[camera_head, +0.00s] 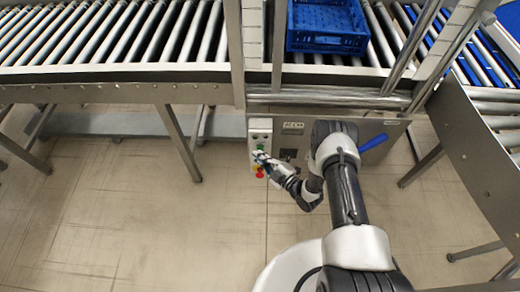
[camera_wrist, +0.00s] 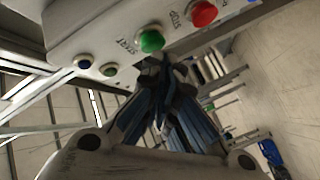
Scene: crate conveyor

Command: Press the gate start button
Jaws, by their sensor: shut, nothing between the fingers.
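The control box (camera_head: 261,127) is a pale upright panel on the conveyor's gate frame. In the wrist view the green button (camera_wrist: 151,41) is marked START and the red button (camera_wrist: 202,13) is marked STOP. The green button also shows in the head view (camera_head: 260,146). My gripper (camera_head: 262,156) is shut and empty, with its fingertips close in front of the panel. In the wrist view the fingertips (camera_wrist: 158,62) are right beside the green button's edge. I cannot tell whether they touch it.
Two small dark buttons (camera_wrist: 83,61) (camera_wrist: 109,69) are on the same panel. A blue crate (camera_head: 328,42) stands on the rollers behind the gate frame. A blue handle (camera_head: 374,142) juts out right of my arm. The floor (camera_head: 130,225) at left is clear.

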